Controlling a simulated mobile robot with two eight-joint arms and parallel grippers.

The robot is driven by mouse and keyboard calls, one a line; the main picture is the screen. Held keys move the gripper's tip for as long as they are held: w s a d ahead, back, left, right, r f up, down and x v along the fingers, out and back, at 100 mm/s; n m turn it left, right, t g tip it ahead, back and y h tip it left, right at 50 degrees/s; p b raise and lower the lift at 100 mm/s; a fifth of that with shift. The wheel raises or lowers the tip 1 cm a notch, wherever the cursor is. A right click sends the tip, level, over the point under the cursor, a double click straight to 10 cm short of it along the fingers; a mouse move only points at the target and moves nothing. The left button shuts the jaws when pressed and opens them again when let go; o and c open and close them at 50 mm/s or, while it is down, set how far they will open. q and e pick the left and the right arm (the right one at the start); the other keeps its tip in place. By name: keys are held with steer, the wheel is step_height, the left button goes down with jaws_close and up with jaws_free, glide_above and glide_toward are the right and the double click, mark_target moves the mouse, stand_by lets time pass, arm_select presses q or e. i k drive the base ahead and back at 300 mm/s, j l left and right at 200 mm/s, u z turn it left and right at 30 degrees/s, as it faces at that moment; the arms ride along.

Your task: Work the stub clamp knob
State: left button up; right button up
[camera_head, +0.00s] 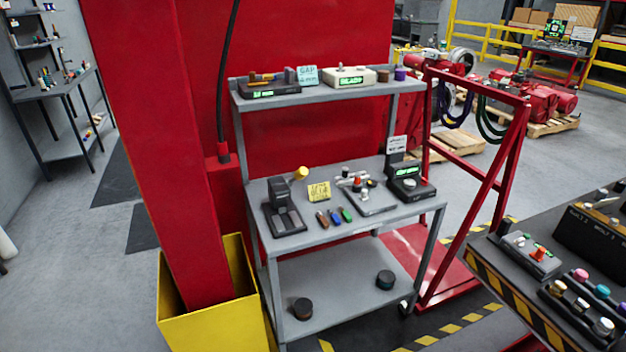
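Neither of my grippers shows in the head view. I cannot tell for certain which part is the stub clamp knob. On the grey workbench (300,240), a black fixture (284,216) stands at the left, with a yellow-ended lever or knob (300,173) at its upper right. To its right, a grey plate fixture (372,201) carries small parts, including an orange-red knob (357,183). A black box with a green display (408,183) is at the bench's right end. Nothing is seen touching these parts.
A yellow note (318,191) and several small coloured-handled tools (335,216) lie between the fixtures. An upper shelf (325,93) holds display boxes. A red column (178,150) stands at left, a red frame (480,180) at right. A dark control bench (500,296) fills the lower right.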

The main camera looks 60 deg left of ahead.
mark_target(370, 183)
steer(key=u, duration=1.65)
